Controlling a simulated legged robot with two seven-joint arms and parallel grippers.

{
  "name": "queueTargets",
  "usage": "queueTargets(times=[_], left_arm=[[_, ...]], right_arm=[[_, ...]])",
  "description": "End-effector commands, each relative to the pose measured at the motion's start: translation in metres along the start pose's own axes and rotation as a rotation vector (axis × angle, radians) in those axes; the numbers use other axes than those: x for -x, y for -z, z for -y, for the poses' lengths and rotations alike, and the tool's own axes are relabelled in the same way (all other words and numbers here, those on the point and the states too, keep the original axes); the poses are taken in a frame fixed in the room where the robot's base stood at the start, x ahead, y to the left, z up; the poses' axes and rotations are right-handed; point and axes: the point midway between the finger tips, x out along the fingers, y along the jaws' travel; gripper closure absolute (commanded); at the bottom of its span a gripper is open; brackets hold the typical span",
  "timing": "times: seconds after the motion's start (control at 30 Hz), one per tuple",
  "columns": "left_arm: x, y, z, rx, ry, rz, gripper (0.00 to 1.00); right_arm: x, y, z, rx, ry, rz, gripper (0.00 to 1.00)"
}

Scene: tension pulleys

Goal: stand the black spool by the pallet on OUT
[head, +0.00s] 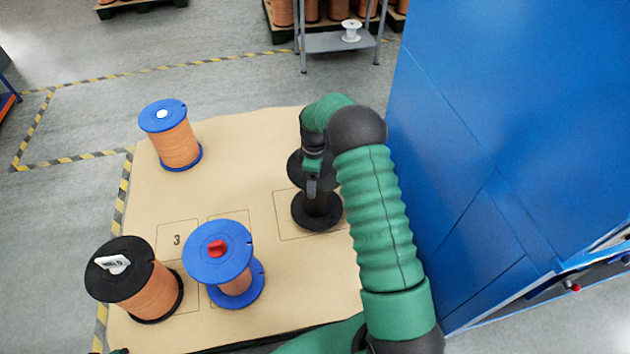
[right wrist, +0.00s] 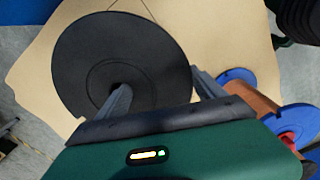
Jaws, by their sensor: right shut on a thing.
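A black spool (head: 316,212) with a dark bare core stands on the tan sheet (head: 215,190), over or beside a thin outlined box (head: 290,226) right of centre; it looks upright. No OUT lettering is readable. My right gripper (head: 312,182) comes down on this spool from above and is shut on it. In the right wrist view the spool's black flange (right wrist: 130,60) fills the upper left; one finger lies over its hub hole, the other past its rim. The arm hides part of the spool.
A blue-flanged copper spool with a red piece (head: 219,262), a black-flanged copper spool with a white tag (head: 135,280) and another blue one (head: 171,135) stand left. A box marked 3 (head: 177,239) is free. A blue cabinet (head: 510,140) rises right.

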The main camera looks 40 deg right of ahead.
Motion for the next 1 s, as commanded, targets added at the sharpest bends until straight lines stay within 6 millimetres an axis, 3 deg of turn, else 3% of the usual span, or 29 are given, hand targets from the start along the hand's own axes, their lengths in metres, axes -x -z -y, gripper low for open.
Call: queueTargets(times=[0.1,0.37,0.6,0.83,0.87,1.0], left_arm=[[-0.002,-0.001,0.0,0.0,0.0,0.0,0.64],[-0.004,-0.001,0.0,0.0,0.0,0.0,0.64],[-0.012,-0.003,0.0,0.0,0.0,0.0,0.64],[-0.011,-0.003,0.0,0.0,0.0,0.0,0.64],[-0.011,-0.003,0.0,0.0,0.0,0.0,0.64],[-0.011,-0.003,0.0,0.0,0.0,0.0,0.64]], right_arm=[[-0.001,0.002,-0.017,-0.001,-0.004,-0.001,0.94],[-0.002,0.003,-0.03,0.0,-0.004,-0.001,0.94],[-0.034,0.002,-0.029,-0.001,-0.001,0.0,0.94],[-0.036,0.002,-0.029,0.0,-0.003,-0.001,0.94],[-0.038,0.002,-0.028,-0.001,0.001,0.0,0.2],[-0.038,0.002,-0.028,0.0,0.001,0.0,0.02]])
